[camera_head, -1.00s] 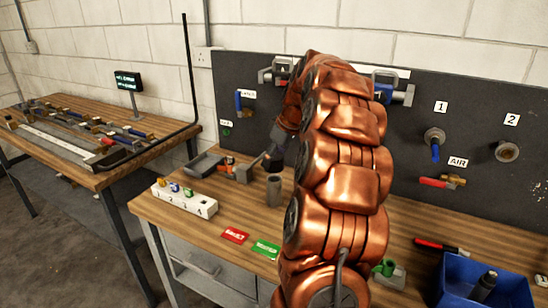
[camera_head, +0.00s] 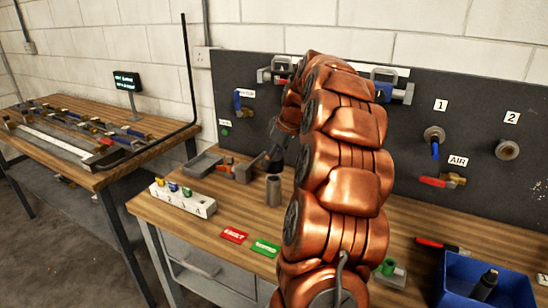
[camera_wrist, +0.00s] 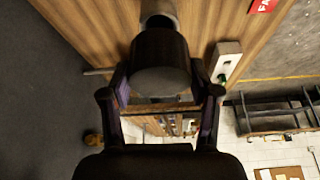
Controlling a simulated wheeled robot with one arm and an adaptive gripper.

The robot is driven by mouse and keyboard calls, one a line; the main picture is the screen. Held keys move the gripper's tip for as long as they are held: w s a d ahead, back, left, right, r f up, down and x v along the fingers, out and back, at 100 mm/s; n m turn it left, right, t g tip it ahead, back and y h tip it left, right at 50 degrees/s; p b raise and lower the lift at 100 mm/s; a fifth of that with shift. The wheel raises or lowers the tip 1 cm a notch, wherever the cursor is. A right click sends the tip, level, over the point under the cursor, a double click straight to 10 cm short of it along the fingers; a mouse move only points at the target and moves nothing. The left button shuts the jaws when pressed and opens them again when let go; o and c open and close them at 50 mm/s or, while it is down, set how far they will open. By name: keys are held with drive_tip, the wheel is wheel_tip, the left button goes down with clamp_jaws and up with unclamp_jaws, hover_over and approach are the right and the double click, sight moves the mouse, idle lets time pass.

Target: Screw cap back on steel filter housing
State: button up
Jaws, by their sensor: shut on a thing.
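The steel filter housing (camera_head: 273,191) is a grey upright cylinder on the wooden bench. My gripper (camera_head: 273,160) is just above it in the head view, partly hidden behind my copper arm. In the wrist view my gripper (camera_wrist: 160,95) is shut on a dark round cap (camera_wrist: 160,70), one finger on each side. The housing also shows in the wrist view (camera_wrist: 158,10), right beyond the cap at the top edge. I cannot tell whether cap and housing touch.
A white numbered block (camera_head: 183,198) with small coloured parts stands left on the bench. A grey tray or fixture (camera_head: 205,164) lies behind it. Red (camera_head: 234,235) and green (camera_head: 265,248) cards lie in front. A blue bin (camera_head: 488,283) stands at right.

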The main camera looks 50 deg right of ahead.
sight(274, 169)
drive_tip(key=shift+f+b, duration=2.05)
drive_tip(key=shift+f, duration=0.05)
idle(2.0)
drive_tip(key=o, duration=1.1)
drive_tip(key=shift+c, duration=0.6)
